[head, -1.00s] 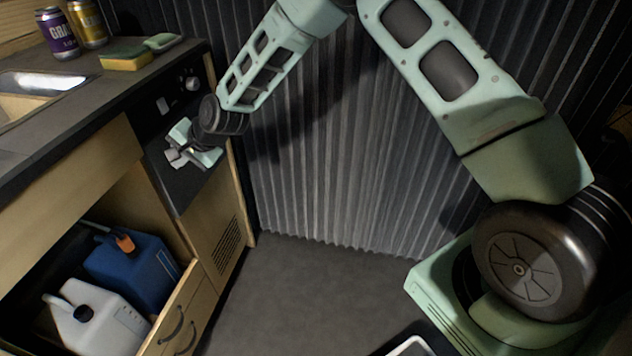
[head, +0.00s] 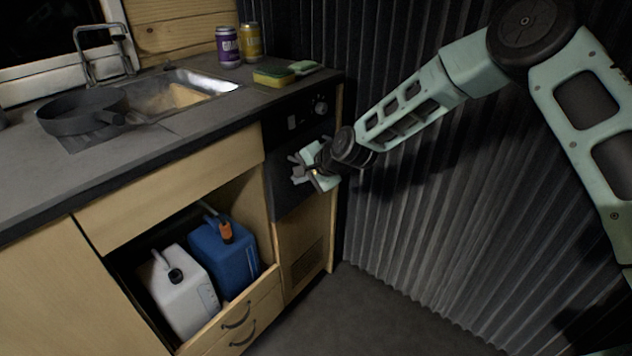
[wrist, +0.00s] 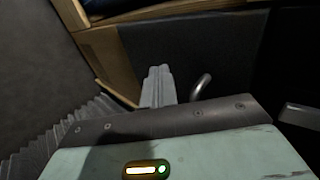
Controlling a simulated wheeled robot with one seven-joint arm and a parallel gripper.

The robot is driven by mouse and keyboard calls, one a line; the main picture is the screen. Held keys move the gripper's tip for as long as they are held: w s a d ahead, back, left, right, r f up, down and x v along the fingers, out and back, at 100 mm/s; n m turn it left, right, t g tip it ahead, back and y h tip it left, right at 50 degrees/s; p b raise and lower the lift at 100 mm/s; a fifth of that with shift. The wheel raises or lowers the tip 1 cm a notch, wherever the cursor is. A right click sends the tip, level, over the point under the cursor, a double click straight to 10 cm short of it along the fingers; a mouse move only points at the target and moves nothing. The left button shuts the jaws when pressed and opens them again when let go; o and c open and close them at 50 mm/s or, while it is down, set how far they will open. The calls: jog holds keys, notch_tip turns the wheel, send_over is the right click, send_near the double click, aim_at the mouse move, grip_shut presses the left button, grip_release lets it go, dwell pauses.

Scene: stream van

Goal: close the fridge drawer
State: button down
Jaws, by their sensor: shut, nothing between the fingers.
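The dark fridge front (head: 291,192) is set in the wooden counter, below a black panel with a knob. I cannot tell how far the fridge drawer stands out. My gripper (head: 297,171) is in front of the upper part of this dark front, with its fingers shut and empty. In the wrist view the closed pale fingers (wrist: 158,86) point at a dark flat panel (wrist: 195,45) with a wooden edge. A curved metal handle (wrist: 202,87) shows just right of the fingers; I cannot tell whether they touch it. My gripper hides part of the front.
Left of the fridge, an open wooden compartment holds a white canister (head: 183,292) and a blue canister (head: 225,260), above handled wooden fronts (head: 237,325). A pan (head: 82,112), cans and a sponge (head: 273,76) stand on the counter. A corrugated wall (head: 440,240) bounds the right.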

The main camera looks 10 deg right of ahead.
jog(key=d+f+v, duration=0.1)
jog(key=v, duration=0.9)
jog(key=s+a+r+n+g+h, duration=0.1)
jog(key=s+a+r+n+g, duration=0.3)
jog(key=s, duration=0.6)
jog(key=s+d+r+n+h, duration=0.1)
jog(key=s+n, duration=0.4)
jog(key=s, duration=0.5)
jog(key=s+d+r+n+g+h+p, duration=0.15)
jog(key=s+d+n, duration=0.25)
jog(key=s, duration=0.6)
jog(key=s+d+r+n+g+h, duration=0.1)
jog(key=s+d+r+n+h, duration=0.25)
jog(key=s, duration=0.65)
notch_tip(320, 180, up, 14)
jog(key=y+p, duration=0.1)
jog(key=p, duration=1.3)
jog(key=shift+w+d, duration=0.3)
jog(key=shift+w, duration=0.1)
jog(key=shift+r, duration=0.1)
